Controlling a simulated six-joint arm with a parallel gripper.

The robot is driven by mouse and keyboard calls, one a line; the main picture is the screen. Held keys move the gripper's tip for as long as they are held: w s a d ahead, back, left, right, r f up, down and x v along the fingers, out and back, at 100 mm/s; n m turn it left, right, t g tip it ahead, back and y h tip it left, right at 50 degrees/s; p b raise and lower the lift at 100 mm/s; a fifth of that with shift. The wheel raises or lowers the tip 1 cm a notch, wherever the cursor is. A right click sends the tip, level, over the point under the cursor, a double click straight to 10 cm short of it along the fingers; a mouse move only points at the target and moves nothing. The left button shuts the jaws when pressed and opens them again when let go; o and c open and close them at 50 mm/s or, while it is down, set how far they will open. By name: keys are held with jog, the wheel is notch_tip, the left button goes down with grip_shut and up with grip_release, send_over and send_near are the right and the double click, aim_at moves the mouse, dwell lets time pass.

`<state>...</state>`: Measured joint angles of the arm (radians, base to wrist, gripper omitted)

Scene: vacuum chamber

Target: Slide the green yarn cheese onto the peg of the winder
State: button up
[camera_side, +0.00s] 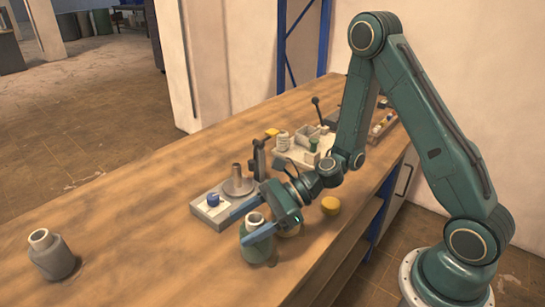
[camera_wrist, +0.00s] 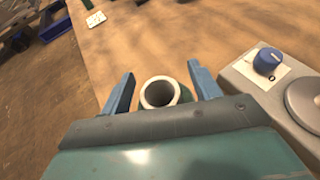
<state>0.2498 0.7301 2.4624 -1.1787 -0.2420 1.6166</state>
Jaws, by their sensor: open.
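The green yarn cheese (camera_side: 257,250) stands upright on the bench, with a pale hollow core tube at its top. In the wrist view its open top (camera_wrist: 162,92) lies between my two blue fingers, with its lower body mostly hidden. My gripper (camera_side: 238,230) is open, with a finger on either side of the cheese's upper part; I cannot tell whether either touches it. The winder (camera_side: 207,213) is behind it, with a blue knob, a round grey disc and an upright, empty brown peg (camera_side: 237,172). In the wrist view the winder's knob (camera_wrist: 267,60) and part of its disc are at the right.
A grey yarn cheese (camera_side: 52,257) stands alone at the bench's left. Fixtures with a black lever (camera_side: 317,108) stand farther back. The left bench is largely clear.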

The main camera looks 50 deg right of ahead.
jog(key=shift+a, duration=0.1)
dwell(0.4)
grip_shut()
jog(key=shift+r, duration=0.15)
notch_tip(320, 180, up, 20)
dwell(1.3)
jog(key=shift+f, duration=0.2)
